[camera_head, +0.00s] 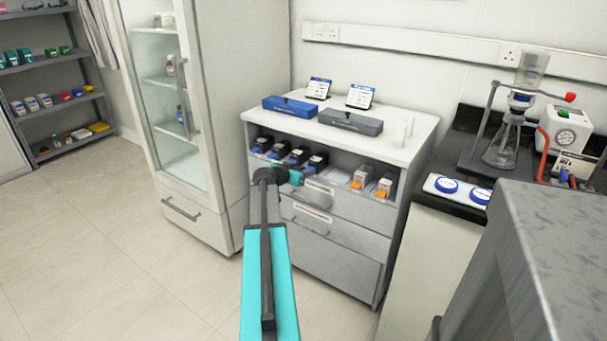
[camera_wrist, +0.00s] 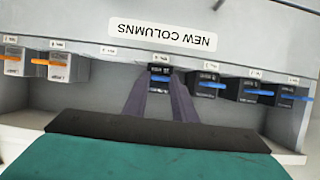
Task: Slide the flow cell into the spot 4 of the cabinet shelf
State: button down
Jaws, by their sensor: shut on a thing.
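My gripper (camera_wrist: 160,94) is shut on a dark flow cell (camera_wrist: 160,70) with a blue stripe, in the upside-down wrist view. The held flow cell is at the opening of the cabinet shelf (camera_wrist: 110,72), below a small spot label. It appears lined up with its neighbours; how deep it sits cannot be told. In the head view my gripper (camera_head: 296,177) is in front of the shelf, its fingertips not clear. The flow cell there (camera_head: 317,162) seems to be the rightmost of the blue-striped row. The label numbers are too small to read.
Blue-striped units (camera_wrist: 208,86) stand close on one side of the held flow cell. An empty labelled spot (camera_wrist: 107,68) lies on the other, then two orange-striped units (camera_wrist: 66,67). Drawers (camera_head: 330,228) are below; a glass-door fridge (camera_head: 165,100) stands left.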

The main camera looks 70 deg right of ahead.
jog(key=c, duration=1.4)
grip_release()
jog(key=shift+f, duration=0.1)
jog(key=shift+a, duration=0.15)
jog(key=v, duration=1.3)
jog(key=shift+a+r, duration=0.2)
jog(key=shift+r, duration=0.05)
jog(key=shift+w, duration=0.1)
